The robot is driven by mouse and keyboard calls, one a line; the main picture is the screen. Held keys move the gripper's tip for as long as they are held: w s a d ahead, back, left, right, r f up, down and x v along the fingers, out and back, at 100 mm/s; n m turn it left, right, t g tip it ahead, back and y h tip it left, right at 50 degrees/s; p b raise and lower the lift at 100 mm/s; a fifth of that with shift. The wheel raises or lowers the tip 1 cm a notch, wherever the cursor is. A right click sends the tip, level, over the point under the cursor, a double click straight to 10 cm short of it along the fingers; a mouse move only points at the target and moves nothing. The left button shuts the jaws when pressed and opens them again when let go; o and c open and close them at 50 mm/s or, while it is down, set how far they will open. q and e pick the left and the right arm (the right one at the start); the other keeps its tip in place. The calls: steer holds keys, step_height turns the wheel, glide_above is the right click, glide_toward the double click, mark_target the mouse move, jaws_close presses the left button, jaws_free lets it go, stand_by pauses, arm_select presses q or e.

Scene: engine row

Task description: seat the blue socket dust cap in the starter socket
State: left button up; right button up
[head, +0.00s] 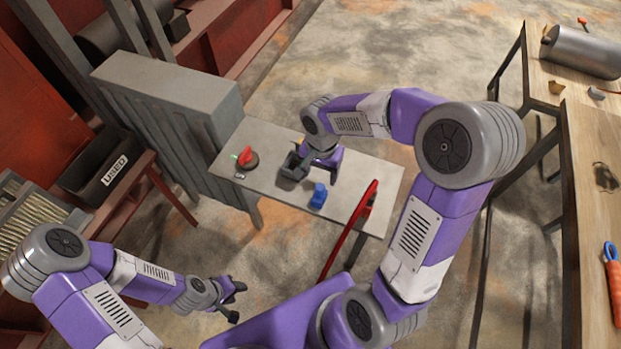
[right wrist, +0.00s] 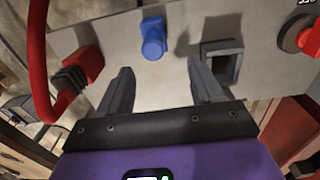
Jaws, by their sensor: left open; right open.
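The blue socket dust cap (head: 318,196) stands on the grey panel (head: 375,177) near its front edge; it also shows in the right wrist view (right wrist: 153,40). A dark square-mouthed socket (right wrist: 221,64) is to the right of the cap in that view and shows partly beside my gripper in the head view (head: 292,172). My right gripper (right wrist: 160,80) is open and empty, with the cap ahead of the gap between its fingers, apart from them. In the head view my right gripper (head: 317,168) is over the panel. My left gripper (head: 234,301) is open and empty, low at left, away from the panel.
A red cable (head: 350,230) with a dark-ended connector (right wrist: 80,70) is at the panel's right. A red knob (head: 247,158) is at its left. A grey cabinet (head: 170,105) and a bin marked USED (head: 95,170) stand left. A wooden bench (head: 585,150) is right.

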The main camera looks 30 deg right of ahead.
mark_target(320, 187)
steer(key=shift+s+a+f+b, duration=0.2)
steer(key=shift+s+f+b, duration=0.15)
steer(key=shift+s+f, duration=0.75)
steer(key=f, duration=0.2)
steer(key=w+f+b, duration=0.1)
steer(key=f, duration=0.1)
steer(key=shift+a, duration=0.25)
steer(key=shift+s+f, duration=0.2)
steer(key=shift+s, duration=0.05)
steer(key=shift+w, duration=0.1)
steer(key=shift+c, duration=0.3)
steer(key=c, duration=1.1)
